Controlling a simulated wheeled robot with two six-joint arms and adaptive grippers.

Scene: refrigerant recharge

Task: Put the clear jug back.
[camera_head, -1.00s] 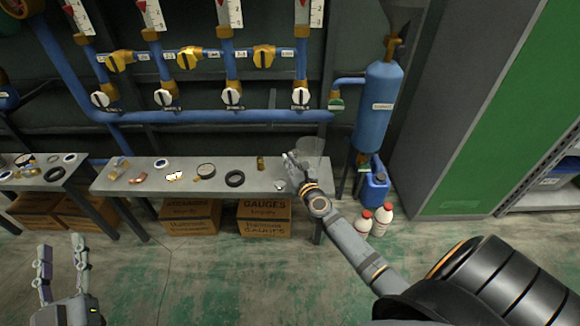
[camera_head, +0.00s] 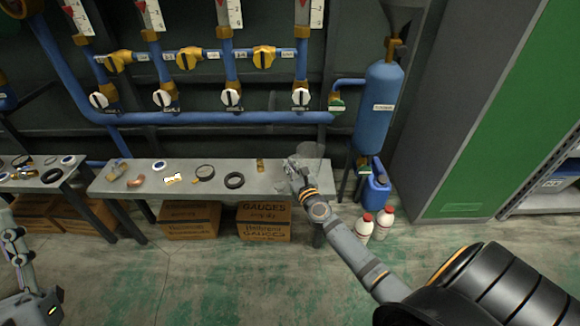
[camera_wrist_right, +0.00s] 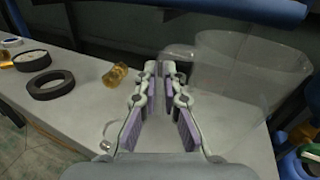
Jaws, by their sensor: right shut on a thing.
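The clear jug (camera_head: 313,156) is at the right end of the grey bench (camera_head: 275,172); it is see-through and hard to make out against the dark wall. In the right wrist view the jug (camera_wrist_right: 235,75) stands just beyond and right of the fingers. My right gripper (camera_head: 294,166) is shut on the jug, at its left side; the exact grip spot is hard to see. I cannot tell whether the jug's base touches the bench. My left gripper (camera_head: 12,235) is at the left edge, partly cut off, away from the jug.
A black ring (camera_head: 235,180) and a small brass fitting (camera_head: 260,165) lie left of the jug. A blue tank (camera_head: 379,110) stands behind right, with a blue canister (camera_head: 376,190) and white bottles (camera_head: 364,228) on the floor. Cardboard boxes (camera_head: 264,220) sit under the bench.

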